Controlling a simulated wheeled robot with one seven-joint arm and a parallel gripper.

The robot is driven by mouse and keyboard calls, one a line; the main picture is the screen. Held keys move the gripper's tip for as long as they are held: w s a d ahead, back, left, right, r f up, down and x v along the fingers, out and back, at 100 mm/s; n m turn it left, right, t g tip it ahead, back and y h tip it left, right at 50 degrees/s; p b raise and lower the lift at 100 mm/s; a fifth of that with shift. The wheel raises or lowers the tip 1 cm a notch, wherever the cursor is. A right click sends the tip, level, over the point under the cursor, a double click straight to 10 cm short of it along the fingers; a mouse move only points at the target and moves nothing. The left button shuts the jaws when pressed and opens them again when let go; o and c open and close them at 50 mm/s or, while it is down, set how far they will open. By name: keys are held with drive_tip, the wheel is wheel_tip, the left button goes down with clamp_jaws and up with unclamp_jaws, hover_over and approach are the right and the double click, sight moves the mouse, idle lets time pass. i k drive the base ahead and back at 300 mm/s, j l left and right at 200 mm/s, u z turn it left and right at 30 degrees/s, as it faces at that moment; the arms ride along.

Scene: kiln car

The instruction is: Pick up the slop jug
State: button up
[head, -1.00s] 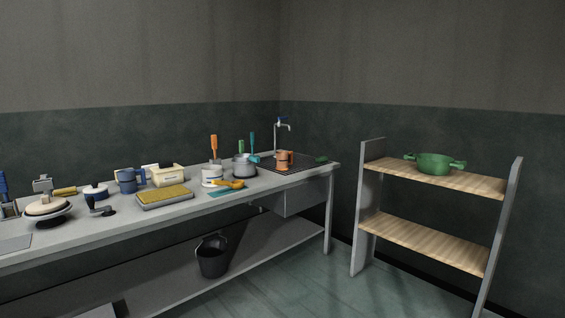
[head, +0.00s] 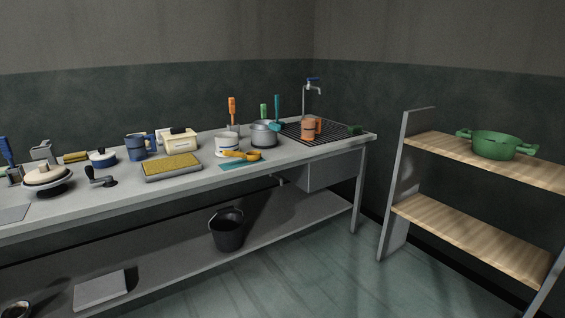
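Two jug-like vessels stand on the workbench, and I cannot tell by looks which is the slop jug. A blue jug (head: 135,148) with a handle on its right stands upright at the left of the bench, beside a cream box. A terracotta-orange jug (head: 308,130) stands on the dark drain grid at the right end, below the tap. Both are small in view and their insides are hidden. My gripper is not in view.
The grey workbench (head: 205,179) is crowded: a yellow sponge tray (head: 171,166), white mug (head: 227,145), grey pot (head: 263,134) and tools. A black bucket (head: 227,232) stands on its lower shelf. A shelf unit (head: 455,228) bears a green pot (head: 495,145). Floor between is clear.

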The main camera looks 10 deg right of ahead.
sight(308, 125)
drive_tip(key=i+l+z, duration=0.35)
drive_tip(key=i, duration=0.4)
drive_tip(key=i+z, duration=0.3)
drive_tip(key=i, duration=0.4)
drive_tip(key=i+u, duration=0.15)
drive_tip(key=i, duration=1.05)
drive_tip(key=i+u, duration=0.2)
drive_tip(key=i, duration=1.3)
drive_tip(key=j+u, duration=0.05)
